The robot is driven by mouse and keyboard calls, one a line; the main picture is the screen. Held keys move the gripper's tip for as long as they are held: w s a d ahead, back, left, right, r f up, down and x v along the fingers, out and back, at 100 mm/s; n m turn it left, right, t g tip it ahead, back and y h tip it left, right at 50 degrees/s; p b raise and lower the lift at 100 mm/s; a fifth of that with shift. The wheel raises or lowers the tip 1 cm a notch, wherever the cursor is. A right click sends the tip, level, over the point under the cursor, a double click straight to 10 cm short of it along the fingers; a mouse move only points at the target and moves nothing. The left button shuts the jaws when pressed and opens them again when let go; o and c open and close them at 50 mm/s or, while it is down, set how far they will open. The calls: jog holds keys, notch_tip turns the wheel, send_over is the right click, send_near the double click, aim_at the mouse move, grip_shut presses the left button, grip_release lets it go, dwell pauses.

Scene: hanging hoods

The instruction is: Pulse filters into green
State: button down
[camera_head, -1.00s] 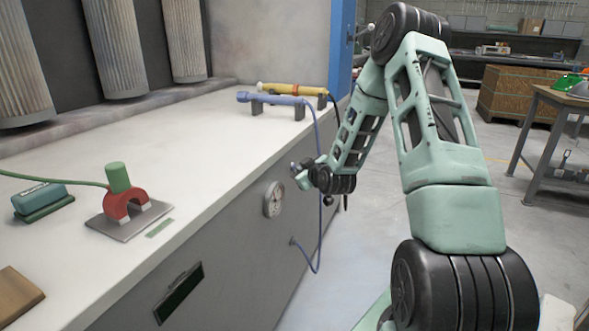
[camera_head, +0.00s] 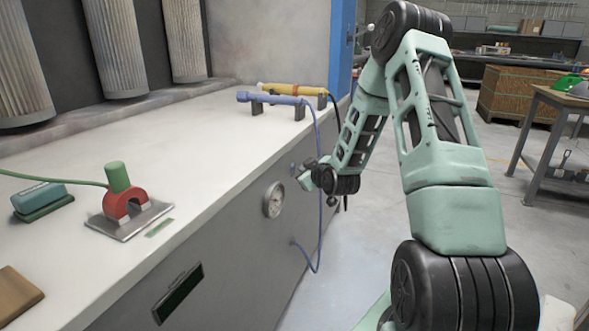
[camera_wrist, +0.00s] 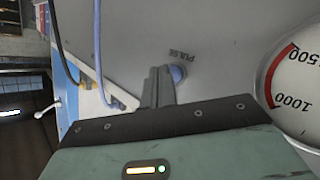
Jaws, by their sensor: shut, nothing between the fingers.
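Pleated filters (camera_head: 117,50) hang in a row at the back left. A round pressure gauge (camera_head: 273,200) is set in the grey cabinet front. In the wrist view the gauge (camera_wrist: 298,85) shows a red arc near 1000; its needle and any green zone are out of that view, and the dial is too small to read in the head view. A round bluish button (camera_wrist: 178,73) sits by the word PULSE. My gripper (camera_wrist: 160,72) is shut and empty, its fingertips right beside the button in the picture; I cannot tell whether they touch it.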

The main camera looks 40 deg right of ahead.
jog(key=shift+s, duration=0.15)
jog(key=s, duration=0.1)
jog(key=s+d, duration=0.1)
jog(key=s, duration=0.1)
jog(key=s+d, duration=0.1)
jog(key=shift+s, duration=0.3)
dwell(0.3)
dwell(0.7)
